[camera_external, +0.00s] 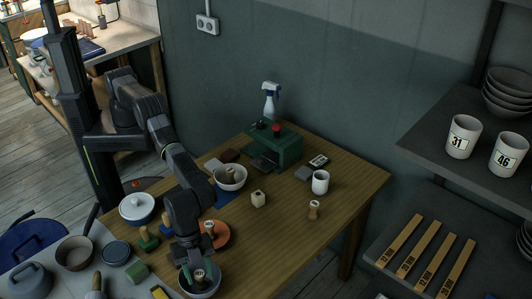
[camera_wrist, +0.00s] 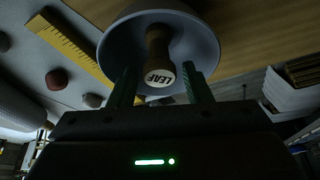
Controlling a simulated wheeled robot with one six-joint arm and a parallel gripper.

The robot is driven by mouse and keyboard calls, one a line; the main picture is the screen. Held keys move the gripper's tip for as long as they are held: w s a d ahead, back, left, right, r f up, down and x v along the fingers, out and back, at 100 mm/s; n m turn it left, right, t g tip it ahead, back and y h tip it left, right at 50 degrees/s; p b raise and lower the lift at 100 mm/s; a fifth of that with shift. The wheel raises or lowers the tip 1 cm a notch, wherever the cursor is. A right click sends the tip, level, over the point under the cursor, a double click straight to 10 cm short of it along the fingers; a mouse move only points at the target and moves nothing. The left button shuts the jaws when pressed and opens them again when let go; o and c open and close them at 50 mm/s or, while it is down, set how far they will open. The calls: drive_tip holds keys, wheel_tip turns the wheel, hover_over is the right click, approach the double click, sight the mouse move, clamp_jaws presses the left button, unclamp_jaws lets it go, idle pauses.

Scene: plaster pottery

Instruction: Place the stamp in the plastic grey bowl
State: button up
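The grey bowl (camera_external: 210,291) stands at the near edge of the table in the external view and shows at the top of the wrist view (camera_wrist: 207,48). A wooden stamp (camera_wrist: 157,48) with a white face reading "LEAF" is inside the bowl, tilted; its pale end (camera_external: 199,274) also shows in the external view. My gripper (camera_wrist: 161,82) is at the bowl, fingers spread on either side of the stamp's labelled end, with visible gaps. The fingers are open and hold nothing. The external view (camera_external: 193,273) shows my gripper low over the bowl.
Another stamp (camera_external: 314,210) stands on the right of the table. An orange dish (camera_external: 222,240) with a stamp is close behind the gripper. A white bowl (camera_external: 230,184), a white cup (camera_external: 320,182) and a green machine (camera_external: 277,148) stand farther back. The table's right front is clear.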

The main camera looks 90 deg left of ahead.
drive_tip(key=shift+o, duration=0.6)
